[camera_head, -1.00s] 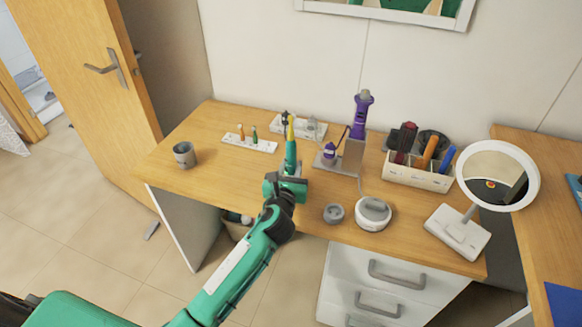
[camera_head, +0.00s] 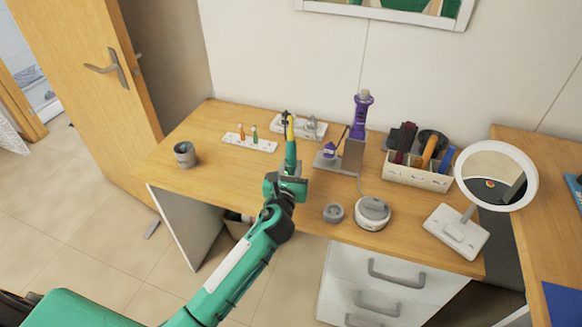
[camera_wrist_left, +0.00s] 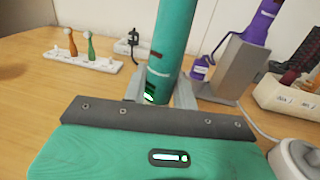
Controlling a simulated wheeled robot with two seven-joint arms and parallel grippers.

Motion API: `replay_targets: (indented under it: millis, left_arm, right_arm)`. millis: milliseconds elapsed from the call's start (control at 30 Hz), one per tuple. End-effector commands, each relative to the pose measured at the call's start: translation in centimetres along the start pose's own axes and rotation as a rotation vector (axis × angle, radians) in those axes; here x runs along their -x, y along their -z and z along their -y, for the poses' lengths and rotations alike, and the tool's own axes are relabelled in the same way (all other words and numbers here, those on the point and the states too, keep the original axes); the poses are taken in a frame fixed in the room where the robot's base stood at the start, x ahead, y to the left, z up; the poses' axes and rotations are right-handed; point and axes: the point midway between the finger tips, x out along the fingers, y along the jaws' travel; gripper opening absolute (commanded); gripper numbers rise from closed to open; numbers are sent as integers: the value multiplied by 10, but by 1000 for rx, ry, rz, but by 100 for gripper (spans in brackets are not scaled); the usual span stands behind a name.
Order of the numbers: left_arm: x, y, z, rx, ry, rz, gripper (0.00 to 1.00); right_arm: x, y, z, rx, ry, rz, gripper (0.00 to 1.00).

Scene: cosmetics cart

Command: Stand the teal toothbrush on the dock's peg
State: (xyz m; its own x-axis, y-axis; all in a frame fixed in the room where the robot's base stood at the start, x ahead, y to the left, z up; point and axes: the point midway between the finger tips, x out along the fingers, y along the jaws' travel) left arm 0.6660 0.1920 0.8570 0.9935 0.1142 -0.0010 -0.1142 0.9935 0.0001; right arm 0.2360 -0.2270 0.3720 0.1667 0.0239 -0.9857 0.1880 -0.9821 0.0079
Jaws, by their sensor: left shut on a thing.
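My left gripper (camera_head: 289,181) is shut on the teal toothbrush (camera_head: 291,155) and holds it roughly upright over the desk. In the left wrist view the teal handle (camera_wrist_left: 176,38) rises between the two grey fingers (camera_wrist_left: 160,92). A white base (camera_head: 313,128), which looks like the dock, lies at the back of the desk behind the toothbrush. It is partly hidden by the toothbrush, and I cannot make out its peg. In the wrist view a white piece with a black plug-like part (camera_wrist_left: 132,42) shows left of the handle. My right gripper is not in view.
A white strip (camera_head: 262,147) with orange and green pieces lies to the left, a grey cup (camera_head: 185,154) farther left. Right stand a purple device on a grey stand (camera_head: 352,157), a white organizer (camera_head: 419,177), a round white device (camera_head: 373,213) and a mirror (camera_head: 455,233).

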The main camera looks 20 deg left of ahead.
Motion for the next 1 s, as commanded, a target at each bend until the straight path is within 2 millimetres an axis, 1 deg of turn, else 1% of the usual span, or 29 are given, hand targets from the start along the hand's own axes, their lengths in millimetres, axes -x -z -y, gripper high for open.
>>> replay_targets:
  millis: [267,667,1000]
  left_arm:
    - [0,-1,0,0,1,0,2]
    - [0,1,0,0,0,1,2]
    - [0,10,0,0,0,0,2]
  right_arm:
    - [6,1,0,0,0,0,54]
    - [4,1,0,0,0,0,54]
    - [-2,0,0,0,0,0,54]
